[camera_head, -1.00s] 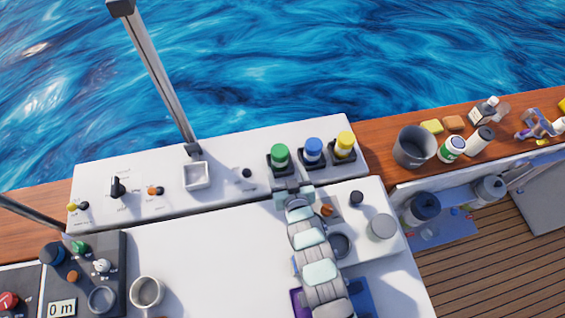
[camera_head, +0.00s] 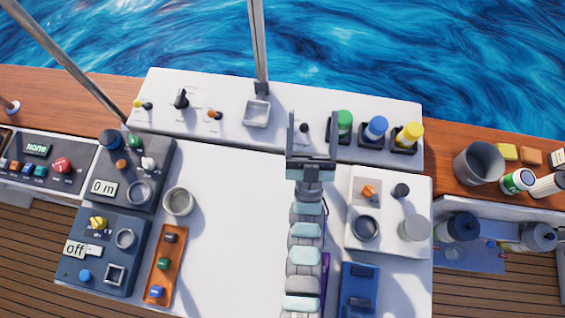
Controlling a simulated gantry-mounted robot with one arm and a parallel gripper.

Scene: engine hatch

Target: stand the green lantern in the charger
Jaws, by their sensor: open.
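The green lantern (camera_head: 345,121) appears to be the green-topped cylinder standing upright in a black holder on the back white ledge. It is the leftmost of three such cylinders, and its lower left part is hidden behind my right finger. My gripper (camera_head: 312,118) is open and empty, its fingers pointing towards the back ledge. It is just left of the green lantern in the picture; I cannot tell whether the right finger touches it. I cannot tell for sure which fixture is the charger; a dark round socket (camera_head: 366,228) is on the white block at right.
A blue cylinder (camera_head: 375,128) and a yellow one (camera_head: 408,136) stand close on the right in black holders. A small black knob (camera_head: 304,128) shows between my fingers. A metal post (camera_head: 259,45) rises behind. The white middle surface (camera_head: 235,220) is largely clear.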

